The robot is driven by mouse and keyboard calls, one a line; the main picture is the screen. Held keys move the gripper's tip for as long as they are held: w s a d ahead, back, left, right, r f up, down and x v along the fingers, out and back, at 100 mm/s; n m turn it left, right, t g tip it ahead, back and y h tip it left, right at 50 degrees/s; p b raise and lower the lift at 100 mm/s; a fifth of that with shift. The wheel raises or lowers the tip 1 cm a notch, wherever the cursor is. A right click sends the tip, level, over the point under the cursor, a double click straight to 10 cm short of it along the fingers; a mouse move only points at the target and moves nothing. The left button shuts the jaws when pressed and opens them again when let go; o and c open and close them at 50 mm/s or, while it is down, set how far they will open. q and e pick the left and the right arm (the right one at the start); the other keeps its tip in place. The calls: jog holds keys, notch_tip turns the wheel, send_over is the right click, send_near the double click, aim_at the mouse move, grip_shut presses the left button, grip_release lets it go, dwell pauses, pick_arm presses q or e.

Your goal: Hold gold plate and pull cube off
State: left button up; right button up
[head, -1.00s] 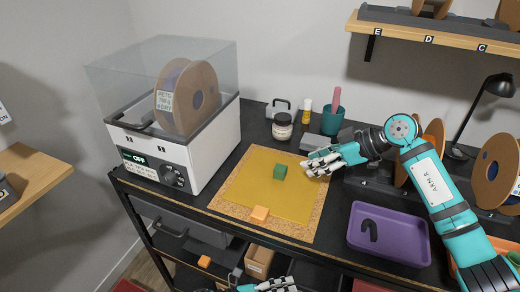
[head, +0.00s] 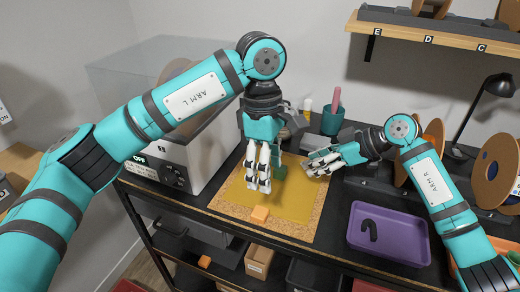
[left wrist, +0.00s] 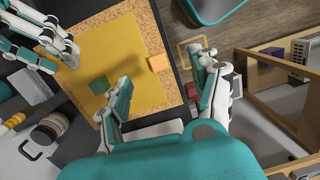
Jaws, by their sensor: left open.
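The gold plate (head: 296,203) lies flat on a cork mat (head: 222,216). A green cube (head: 281,171) sits on the plate, partly hidden by my left gripper in the head view. It shows clearly in the left wrist view (left wrist: 98,84). An orange cube (head: 260,213) is at the plate's front edge, also seen in the left wrist view (left wrist: 158,63). My left gripper (head: 258,184) is open, pointing down above the plate. My right gripper (head: 316,164) is at the plate's right edge; whether its fingers grip the plate is unclear.
A boxy machine (head: 190,160) with a clear cover stands left of the mat. A purple tray (head: 388,234) lies to the right. A teal cup (head: 332,120) and a small bottle (head: 307,107) stand behind. The bench's front edge is close to the mat.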

aim_at(260, 212)
pick_arm(q)
jog(key=shift+n+t+y, duration=0.3)
jog(key=shift+t+y, duration=0.2)
jog(key=f, duration=0.4)
jog(key=a+f, duration=0.1)
jog(key=f, duration=0.4)
jog(key=w+f, duration=0.1)
jog(key=f, duration=0.4)
jog(key=shift+w+a+f, duration=0.1)
jog(key=shift+a, duration=0.2)
jog(key=shift+c, duration=0.4)
grip_shut()
